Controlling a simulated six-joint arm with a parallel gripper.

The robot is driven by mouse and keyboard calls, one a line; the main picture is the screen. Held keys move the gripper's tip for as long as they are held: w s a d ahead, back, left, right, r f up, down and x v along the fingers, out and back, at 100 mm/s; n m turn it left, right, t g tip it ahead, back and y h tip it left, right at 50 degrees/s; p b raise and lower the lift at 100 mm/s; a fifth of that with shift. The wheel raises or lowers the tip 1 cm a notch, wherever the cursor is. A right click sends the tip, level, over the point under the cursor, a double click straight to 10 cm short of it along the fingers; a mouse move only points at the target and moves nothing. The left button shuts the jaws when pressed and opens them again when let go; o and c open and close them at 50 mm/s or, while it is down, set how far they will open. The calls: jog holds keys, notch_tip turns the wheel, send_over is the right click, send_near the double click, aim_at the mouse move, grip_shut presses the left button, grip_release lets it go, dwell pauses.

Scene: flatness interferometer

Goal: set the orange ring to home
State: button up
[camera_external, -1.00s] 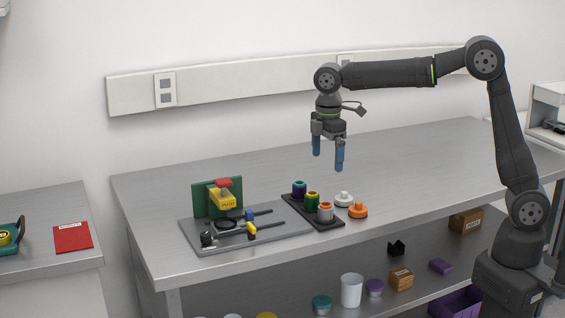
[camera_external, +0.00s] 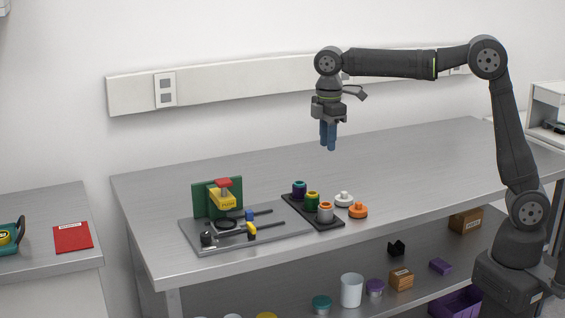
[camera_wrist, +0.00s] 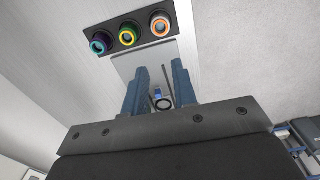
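A grey cup-like piece with an orange ring (camera_external: 325,206) stands at the near end of a black tray (camera_external: 335,224); the orange ring also shows in the wrist view (camera_wrist: 160,15). A separate orange knobbed disc (camera_external: 357,211) lies on the bench right of the tray. The grey fixture plate (camera_external: 272,236) left of the tray carries two dark rods, a blue block (camera_external: 249,215), a yellow piece (camera_external: 252,229) and a black ring (camera_external: 227,224). My gripper (camera_external: 328,148) is empty, high above the bench behind the tray. In the wrist view its fingers (camera_wrist: 160,66) stand apart.
Green-topped (camera_external: 312,196) and purple-and-teal (camera_external: 299,187) pieces share the tray. A white knobbed disc (camera_external: 343,199) lies beside it. A green upright panel (camera_external: 204,201) with a yellow block and red top stands on the plate's back. The bench's right side is clear.

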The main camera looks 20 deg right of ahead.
jog(key=shift+m, duration=0.3)
jog(key=c, duration=0.3)
jog(key=shift+f+m, duration=0.1)
jog(key=shift+m, duration=0.4)
grip_shut()
jog(key=m, duration=0.5)
jog(key=s+f+m, duration=0.1)
jog(key=m, duration=0.4)
jog(key=f+m, duration=0.1)
jog(key=m, duration=0.5)
jog(key=shift+s, duration=0.2)
